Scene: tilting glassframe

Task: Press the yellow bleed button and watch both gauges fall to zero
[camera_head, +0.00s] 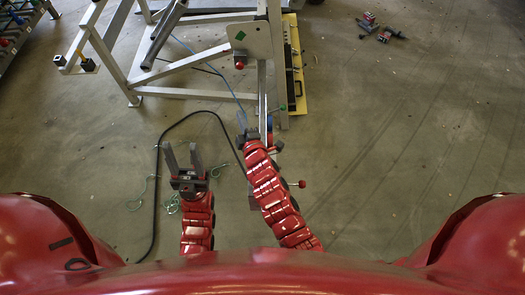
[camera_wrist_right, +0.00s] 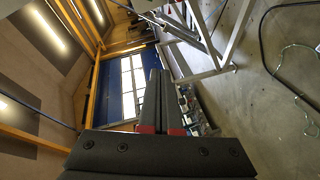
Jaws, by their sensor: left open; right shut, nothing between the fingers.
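I cannot make out a yellow bleed button or any gauge in either view. In the head view a grey plate (camera_head: 251,38) on the metal frame carries a small red knob (camera_head: 240,65). My right gripper (camera_head: 243,122) is below that plate, beside an upright metal post (camera_head: 262,90); whether it touches the post I cannot tell. In the right wrist view its fingers (camera_wrist_right: 162,78) are together with nothing between them. My left gripper (camera_head: 182,150) is open and empty above the floor, left of my right arm.
A metal frame (camera_head: 180,93) stands ahead, with a yellow panel (camera_head: 299,85) at its right. A green-tipped lever (camera_head: 283,107) and a red-tipped lever (camera_head: 302,184) stick out near my right arm. A black hose (camera_head: 155,200) lies on the floor. The right floor is mostly free.

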